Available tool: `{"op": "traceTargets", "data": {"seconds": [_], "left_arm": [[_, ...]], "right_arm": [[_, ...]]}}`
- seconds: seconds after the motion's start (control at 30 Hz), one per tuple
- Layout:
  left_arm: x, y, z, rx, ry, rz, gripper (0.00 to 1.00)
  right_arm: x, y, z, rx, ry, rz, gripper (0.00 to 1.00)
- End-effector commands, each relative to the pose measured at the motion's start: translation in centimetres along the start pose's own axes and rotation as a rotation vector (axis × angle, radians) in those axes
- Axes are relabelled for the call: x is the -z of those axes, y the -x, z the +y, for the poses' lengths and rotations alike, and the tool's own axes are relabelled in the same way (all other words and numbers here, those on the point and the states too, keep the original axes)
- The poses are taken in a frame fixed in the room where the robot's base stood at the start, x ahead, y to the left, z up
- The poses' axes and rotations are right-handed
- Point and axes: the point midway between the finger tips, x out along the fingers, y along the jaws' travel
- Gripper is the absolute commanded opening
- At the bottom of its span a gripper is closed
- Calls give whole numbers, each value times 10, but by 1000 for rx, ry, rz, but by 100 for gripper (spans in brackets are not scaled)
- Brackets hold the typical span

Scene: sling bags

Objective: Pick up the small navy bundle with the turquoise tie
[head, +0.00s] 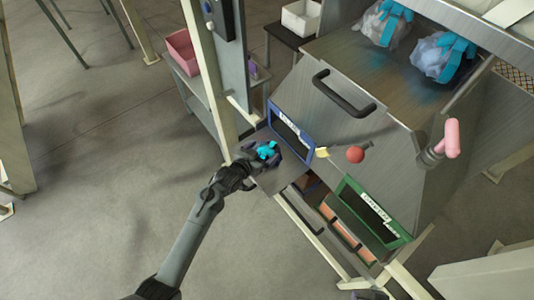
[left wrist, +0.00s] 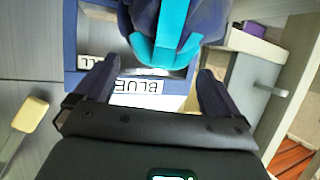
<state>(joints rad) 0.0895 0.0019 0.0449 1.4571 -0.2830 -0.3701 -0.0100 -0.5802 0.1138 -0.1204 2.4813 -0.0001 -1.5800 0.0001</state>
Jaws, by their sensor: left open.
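The small navy bundle with a turquoise tie (head: 267,149) is by the blue-framed slot on the left of the metal cabinet, right at my left gripper (head: 259,160). In the left wrist view the bundle (left wrist: 205,22) is at the top, cut off by the frame edge, with its turquoise tie toward me. My left gripper (left wrist: 160,72) is open; its two dark fingers are spread to either side below the bundle, and the tie's lower end reaches between their tips. I cannot tell whether they touch it. What the bundle rests on is hidden. My right gripper does not show.
The blue-framed slot (head: 291,131) has a partly hidden label reading "BLUE". A green-framed slot (head: 372,212) is lower right. A red ball knob (head: 355,155) and pink handle (head: 452,138) stick out. Two larger pale bags with turquoise ties (head: 432,58) lie on top. Floor at left is free.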

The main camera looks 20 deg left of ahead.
Motion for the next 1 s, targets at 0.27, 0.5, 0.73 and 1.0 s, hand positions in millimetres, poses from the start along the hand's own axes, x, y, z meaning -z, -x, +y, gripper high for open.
{"op": "traceTargets", "data": {"seconds": [0.27,0.5,0.73,1.0], "left_arm": [[0,-20,0,1,1,0,97],[0,-19,-1,1,0,0,91],[0,-19,-1,1,0,0,55],[-1,-19,-1,2,1,-1,14]], "right_arm": [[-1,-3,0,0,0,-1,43],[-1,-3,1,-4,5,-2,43],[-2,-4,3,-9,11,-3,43],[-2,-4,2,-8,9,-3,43]]}}
